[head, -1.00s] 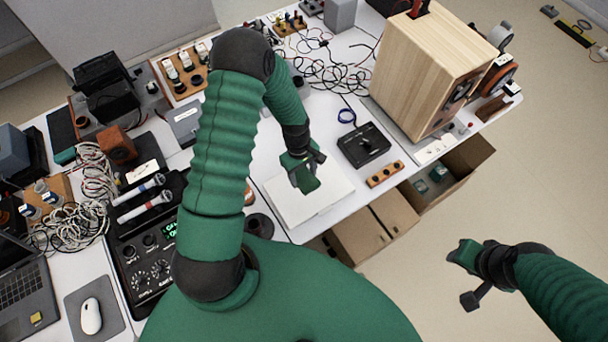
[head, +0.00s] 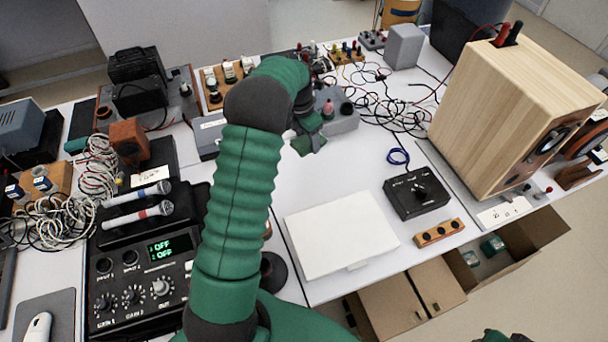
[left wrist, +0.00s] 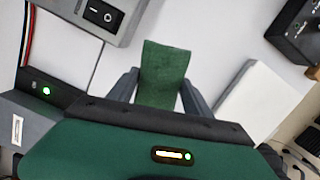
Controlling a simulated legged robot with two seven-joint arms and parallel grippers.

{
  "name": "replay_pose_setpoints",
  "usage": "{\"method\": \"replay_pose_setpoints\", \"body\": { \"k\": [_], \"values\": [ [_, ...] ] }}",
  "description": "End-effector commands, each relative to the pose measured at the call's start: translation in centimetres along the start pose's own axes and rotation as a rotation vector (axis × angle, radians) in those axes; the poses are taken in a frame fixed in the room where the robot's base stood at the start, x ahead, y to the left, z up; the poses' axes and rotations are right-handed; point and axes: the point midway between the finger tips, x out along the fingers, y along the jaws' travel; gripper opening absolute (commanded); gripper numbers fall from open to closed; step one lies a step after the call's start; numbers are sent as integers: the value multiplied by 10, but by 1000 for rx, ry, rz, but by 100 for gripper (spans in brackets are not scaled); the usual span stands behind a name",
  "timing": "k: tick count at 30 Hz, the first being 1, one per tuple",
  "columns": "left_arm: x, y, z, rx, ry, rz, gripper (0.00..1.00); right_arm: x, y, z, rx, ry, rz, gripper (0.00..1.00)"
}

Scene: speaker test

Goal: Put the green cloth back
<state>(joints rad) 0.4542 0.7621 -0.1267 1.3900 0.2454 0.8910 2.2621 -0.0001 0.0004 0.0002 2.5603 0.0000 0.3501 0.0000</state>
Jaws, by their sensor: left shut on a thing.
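The green cloth (left wrist: 164,66) is held between the two grey fingers of my left gripper (left wrist: 160,90) in the left wrist view and sticks out past them. In the head view my left gripper (head: 306,130) is over the back middle of the white table, just left of a grey box. The cloth shows there as a small green piece (head: 311,144), hard to tell from the green arm. Of my right gripper only a small dark and green part (head: 497,337) shows at the bottom edge; its fingers are hidden.
A flat white box (head: 340,235) lies near the table's front edge. The grey box (head: 338,122) with knobs stands beside my left gripper. A black control box (head: 415,195), loose cables and a wooden speaker (head: 500,115) are on the right.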

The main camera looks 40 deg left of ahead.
Motion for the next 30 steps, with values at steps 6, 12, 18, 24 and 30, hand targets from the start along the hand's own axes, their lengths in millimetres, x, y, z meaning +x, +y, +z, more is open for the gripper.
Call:
{"method": "replay_pose_setpoints", "body": {
  "k": [6,12,18,24,30],
  "values": [
    [16,10,-1,-113,3,14,20,16,0,3,0,1,0,36],
    [55,10,-7,-110,4,13,20,18,0,4,0,1,0,36],
    [87,9,-13,-109,5,11,20,22,0,5,0,1,0,36],
    [94,10,-13,-108,2,15,20,22,0,5,0,1,0,36],
    [96,10,-13,-107,3,14,66,22,0,5,0,1,0,36]
  ]
}}
